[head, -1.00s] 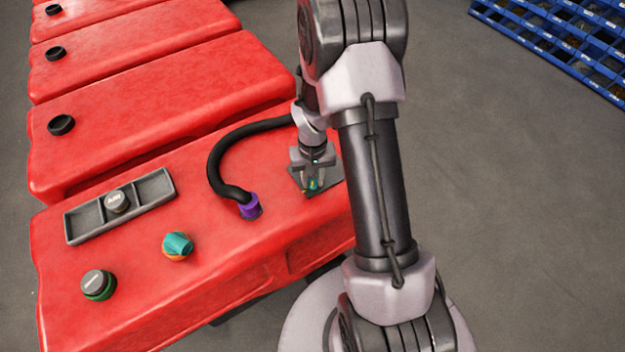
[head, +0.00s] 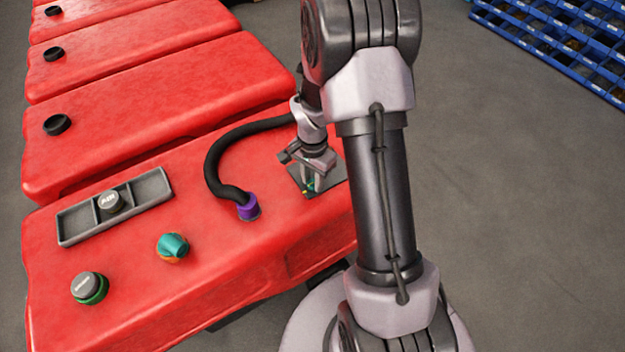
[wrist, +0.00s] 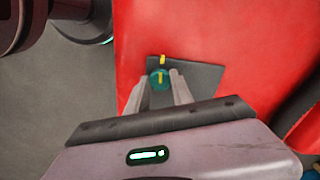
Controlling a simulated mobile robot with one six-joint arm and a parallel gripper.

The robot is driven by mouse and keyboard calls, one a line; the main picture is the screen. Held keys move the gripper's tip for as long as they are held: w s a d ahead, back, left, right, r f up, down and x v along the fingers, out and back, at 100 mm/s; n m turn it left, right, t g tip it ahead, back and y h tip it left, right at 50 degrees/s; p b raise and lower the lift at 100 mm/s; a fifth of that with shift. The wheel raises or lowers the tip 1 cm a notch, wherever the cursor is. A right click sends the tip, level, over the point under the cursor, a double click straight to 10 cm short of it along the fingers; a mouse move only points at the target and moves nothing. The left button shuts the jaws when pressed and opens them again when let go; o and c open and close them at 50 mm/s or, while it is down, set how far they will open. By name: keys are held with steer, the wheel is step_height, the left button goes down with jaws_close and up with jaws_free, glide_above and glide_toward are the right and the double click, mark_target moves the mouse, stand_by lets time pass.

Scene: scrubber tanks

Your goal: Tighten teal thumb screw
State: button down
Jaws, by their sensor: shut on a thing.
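The teal thumb screw (wrist: 159,81) sits on a dark grey plate (wrist: 203,76) on the red tank (wrist: 142,22). It has a yellow mark on top, and another yellow mark (wrist: 162,59) lies on the plate beyond it. The two marks look roughly in line in the wrist view. My gripper (wrist: 160,83) points down at the plate with one finger on each side of the screw, shut on it. In the head view, my gripper (head: 312,184) hides most of the screw, and the plate (head: 332,174) shows around it.
A black hose with a purple collar (head: 248,207) curves just left of my gripper. Further left are a teal knob (head: 173,245), a green-ringed cap (head: 88,288) and a grey tray (head: 72,226) holding a cap. More red tanks stand behind; blue bins (head: 560,45) are far right.

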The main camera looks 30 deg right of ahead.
mark_target(312, 182)
steer(key=shift+w+r+m, duration=0.1)
steer(key=shift+r+m, duration=0.05)
steer(key=shift+m, duration=0.45)
steer(key=c, duration=1.1)
jaws_free()
step_height(312, 182, up, 17)
steer(key=p, duration=0.6)
steer(key=shift+r+p, duration=0.15)
steer(key=shift+p, duration=0.15)
